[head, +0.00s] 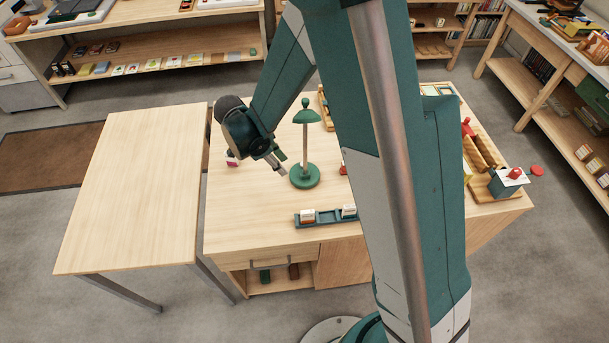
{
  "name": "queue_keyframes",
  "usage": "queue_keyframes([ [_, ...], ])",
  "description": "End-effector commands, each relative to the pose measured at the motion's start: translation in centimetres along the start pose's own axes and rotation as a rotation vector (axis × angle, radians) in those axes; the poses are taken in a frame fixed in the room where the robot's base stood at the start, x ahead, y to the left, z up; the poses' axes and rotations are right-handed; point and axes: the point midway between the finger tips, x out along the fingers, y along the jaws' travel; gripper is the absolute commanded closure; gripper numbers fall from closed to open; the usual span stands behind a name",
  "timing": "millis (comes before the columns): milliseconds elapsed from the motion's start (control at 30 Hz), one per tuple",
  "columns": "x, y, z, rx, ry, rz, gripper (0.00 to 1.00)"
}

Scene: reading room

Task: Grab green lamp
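The green lamp (305,142) stands upright on the wooden desk (235,215). It has a round green base, a thin pale stem and a small green shade with a knob on top. My gripper (282,164) is just left of the lamp, low and near its base, with its fingers pointing right and down toward the stem. The fingers look apart, with nothing seen between them. I cannot tell whether a fingertip touches the lamp.
A blue-grey tray (325,217) with small boxes lies in front of the lamp. A small red and white item (232,158) sits left of my gripper. My arm hides the desk's middle right. A bare table (135,185) stands at left.

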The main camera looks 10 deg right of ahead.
Motion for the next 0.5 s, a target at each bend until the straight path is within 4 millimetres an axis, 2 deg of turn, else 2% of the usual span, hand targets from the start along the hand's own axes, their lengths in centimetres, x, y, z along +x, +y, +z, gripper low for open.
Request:
queue_keyframes([
  [200, 0.9, 0.0, -2.3, 0.001, 0.0, 0.001, 0.73],
  [500, 1.2, 0.0, -2.9, -0.001, 0.0, 0.0, 0.73],
])
